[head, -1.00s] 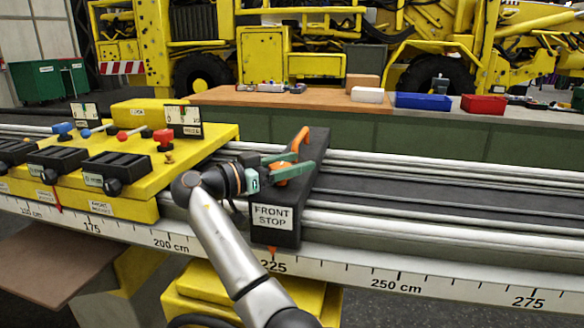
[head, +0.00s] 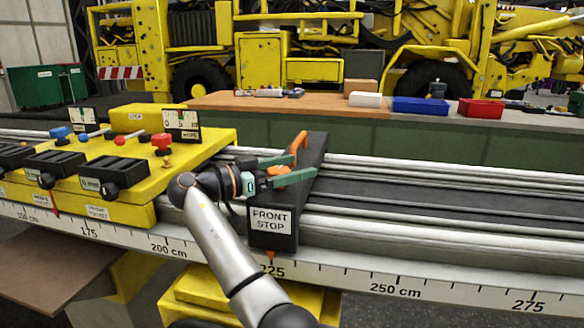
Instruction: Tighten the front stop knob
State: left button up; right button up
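The front stop (head: 283,205) is a dark block with a white FRONT STOP label, seated across the rails of the bench. An orange knob (head: 299,144) with a raised handle is on top of it. More orange shows between the green fingers of my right gripper (head: 303,166). The fingers are apart, one on the far side and one on the near side of this orange part. Whether they touch it I cannot tell. The stop's orange pointer (head: 270,256) is close to the 225 mark. My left gripper is not in view.
A yellow carriage (head: 182,178) with black, red and blue knobs stands left of the stop. A scale (head: 350,278) runs along the front edge. The rails (head: 420,190) to the right are clear. A bench behind holds a blue bin (head: 423,105) and a red bin (head: 481,108).

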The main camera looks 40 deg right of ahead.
jog(key=shift+a, duration=0.1)
jog(key=shift+a, duration=0.25)
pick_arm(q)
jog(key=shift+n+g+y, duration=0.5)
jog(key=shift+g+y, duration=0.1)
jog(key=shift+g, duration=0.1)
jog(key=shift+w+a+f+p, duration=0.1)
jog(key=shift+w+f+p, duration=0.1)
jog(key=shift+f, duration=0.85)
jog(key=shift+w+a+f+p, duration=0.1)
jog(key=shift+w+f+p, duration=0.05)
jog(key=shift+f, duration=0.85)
pick_arm(e)
jog(key=w+a, duration=0.1)
jog(key=a, duration=1)
jog(key=shift+a, duration=0.4)
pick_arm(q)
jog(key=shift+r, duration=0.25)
